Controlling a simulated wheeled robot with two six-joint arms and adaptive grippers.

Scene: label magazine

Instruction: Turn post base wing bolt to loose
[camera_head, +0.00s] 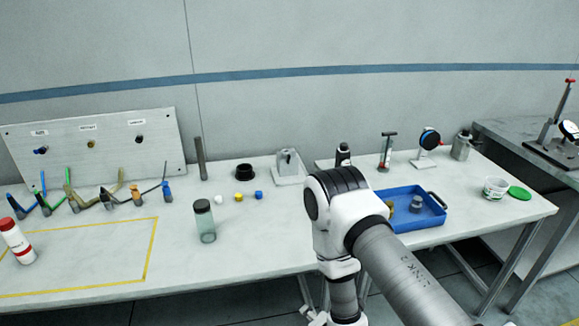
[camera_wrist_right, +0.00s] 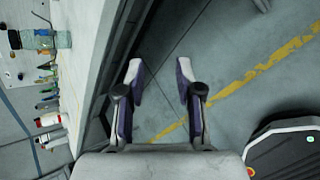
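On the right-hand side table, a stand has an upright post (camera_head: 559,105) with a red top, a dark base (camera_head: 555,150) and a round dial. The wing bolt is too small to make out on either. My right gripper (camera_wrist_right: 160,66) is open and empty, with its fingers apart over the floor beside the bench edge. In the head view only part of it shows at the bottom, below my right arm. My left gripper is in neither view.
On the main bench (camera_head: 285,245) are a blue tray (camera_head: 418,222), a dial gauge stand (camera_head: 424,158), a dark-capped jar (camera_head: 205,222), a white tub (camera_head: 495,188) and a green lid (camera_head: 519,193). Several pliers-like tools stand at the left before a panel (camera_head: 95,148).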

